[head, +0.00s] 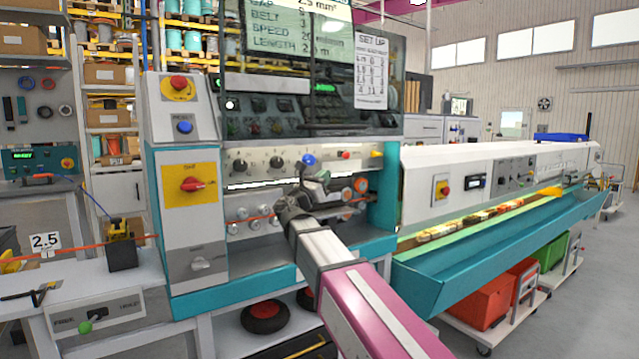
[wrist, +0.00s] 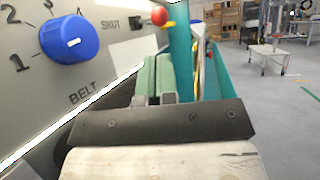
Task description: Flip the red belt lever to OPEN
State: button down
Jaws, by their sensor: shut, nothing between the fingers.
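The red belt lever shows as a red ball knob (wrist: 159,16) near the top of the wrist view, on the grey machine panel. The word SHUT is printed to its left, beside a dark slot; no OPEN label is readable. In the head view the red knob (head: 346,155) is small, right of a blue dial. My gripper (wrist: 158,62) is shut and empty, its two green fingers together. The fingertips appear just below the red knob in the wrist view; I cannot tell whether they touch it. In the head view my gripper (head: 322,182) is in front of the panel, below the dial.
The blue BELT dial (wrist: 69,40) sits left of my fingers; it also shows in the head view (head: 308,160). A yellow part (head: 376,154) is right of the red knob. Orange rollers (head: 360,185) lie close to my gripper. Open floor (wrist: 270,110) lies at the right.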

aim_at(345, 158)
jog(key=x, duration=0.8)
jog(key=shift+w+d+r, duration=0.2)
jog(key=shift+w+d, duration=0.05)
jog(key=shift+d, duration=0.1)
